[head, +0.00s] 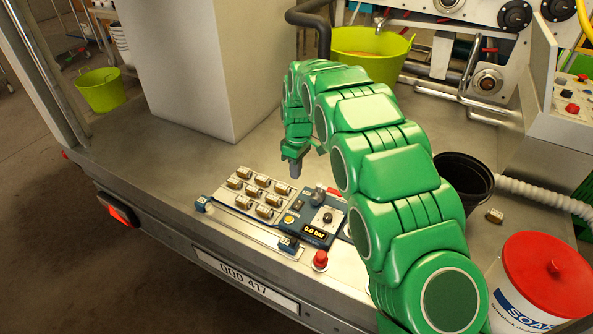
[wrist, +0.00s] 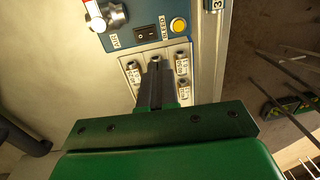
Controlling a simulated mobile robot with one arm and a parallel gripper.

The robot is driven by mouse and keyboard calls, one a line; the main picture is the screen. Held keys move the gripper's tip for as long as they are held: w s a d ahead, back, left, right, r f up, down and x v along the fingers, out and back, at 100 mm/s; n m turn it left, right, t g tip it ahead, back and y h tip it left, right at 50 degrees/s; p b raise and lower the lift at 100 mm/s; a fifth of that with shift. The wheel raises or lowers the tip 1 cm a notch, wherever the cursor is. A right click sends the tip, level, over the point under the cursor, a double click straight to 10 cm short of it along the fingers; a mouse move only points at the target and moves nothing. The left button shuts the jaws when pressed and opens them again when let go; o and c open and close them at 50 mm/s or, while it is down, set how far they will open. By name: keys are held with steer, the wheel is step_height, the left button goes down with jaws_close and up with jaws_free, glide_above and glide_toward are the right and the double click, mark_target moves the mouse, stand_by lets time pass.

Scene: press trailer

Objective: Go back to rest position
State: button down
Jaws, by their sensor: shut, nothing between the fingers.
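My gripper (head: 295,170) hangs from my green arm, above the metal deck just behind the blue control panel (head: 312,218). Its fingers are together and empty, pointing down. In the wrist view my gripper (wrist: 157,68) shows as two dark fingers pressed side by side. They partly cover the plate of small labelled fittings (wrist: 183,65). In the head view this plate with several brass-coloured fittings (head: 240,203) lies left of the control panel. I cannot tell the exact height of the fingertips above the deck.
A red-lidded tub (head: 553,265), a black bucket (head: 455,165) and a small tagged piece (head: 495,215) stand on the right. A green tub (head: 370,45) is behind my arm. A white box column (head: 200,60) rises at the back left. The deck's front edge carries a number plate (head: 245,282).

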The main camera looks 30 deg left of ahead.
steer(key=s+d+r+m, duration=0.3)
steer(key=d+r, duration=0.3)
steer(key=d, duration=0.5)
steer(key=s+d+r+m, duration=0.25)
steer(key=d+r, duration=0.25)
steer(key=d, duration=0.5)
steer(key=s+d+r+m, duration=0.2)
steer(key=d+r+m, duration=0.3)
steer(key=d, duration=0.6)
steer(key=s+d+r+m, duration=0.3)
steer(key=s+d+r, duration=0.1)
steer(key=s+d, duration=0.8)
steer(key=s+d+f+m, duration=0.1)
steer(key=s+d+m, duration=0.1)
steer(key=s, duration=0.6)
steer(key=s+d+m, duration=0.2)
steer(key=s+d, duration=0.2)
steer(key=s, duration=0.5)
steer(key=shift+s+f+g, duration=0.3)
steer(key=shift+f+g, duration=0.05)
steer(key=shift+g, duration=0.05)
steer(key=shift+m, duration=0.25)
